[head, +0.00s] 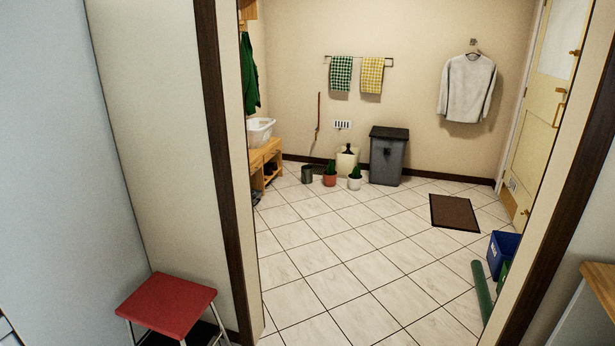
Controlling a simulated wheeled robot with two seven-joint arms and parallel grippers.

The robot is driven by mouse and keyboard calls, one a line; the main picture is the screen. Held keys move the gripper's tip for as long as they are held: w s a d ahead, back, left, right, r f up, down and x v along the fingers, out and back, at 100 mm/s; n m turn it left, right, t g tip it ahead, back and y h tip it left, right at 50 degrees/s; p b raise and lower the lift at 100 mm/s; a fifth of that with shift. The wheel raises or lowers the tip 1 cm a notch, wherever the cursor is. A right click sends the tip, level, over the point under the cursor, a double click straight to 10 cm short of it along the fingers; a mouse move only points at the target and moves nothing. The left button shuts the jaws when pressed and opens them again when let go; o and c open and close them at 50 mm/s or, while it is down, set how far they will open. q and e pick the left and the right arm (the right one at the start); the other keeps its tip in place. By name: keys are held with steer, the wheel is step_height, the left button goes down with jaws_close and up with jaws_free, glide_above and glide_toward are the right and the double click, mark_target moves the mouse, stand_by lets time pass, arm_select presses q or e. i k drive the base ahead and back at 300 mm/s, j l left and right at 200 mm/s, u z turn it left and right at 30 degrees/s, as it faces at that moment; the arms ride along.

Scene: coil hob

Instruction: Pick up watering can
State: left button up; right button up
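No thing in the head view is clearly a watering can. A small dark grey can-like container (307,174) stands on the tiled floor near the far wall; it is too small to tell whether it has a spout or handle. A cream container (342,163) with a dark object at its top stands farther right, behind two potted plants. Neither of my grippers is in view.
A red-potted plant (330,180) and a white-potted plant (354,183) stand beside the grey bin (387,158). A wooden bench (262,160) is left. A red stool (168,304) stands before the doorway. A green roll (482,291) and blue box (502,250) are right. Mid-floor is clear.

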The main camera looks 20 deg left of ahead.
mark_target(306, 175)
steer(key=i+u, duration=0.3)
steer(key=i, duration=4.8)
steer(key=i+u, duration=0.15)
steer(key=i, duration=0.3)
steer(key=i+l+u, duration=0.1)
steer(key=i, duration=0.35)
steer(key=i+l+u, duration=0.15)
steer(key=i, duration=0.3)
steer(key=i+l+u, duration=0.15)
steer(key=i+l, duration=0.15)
steer(key=i, duration=0.1)
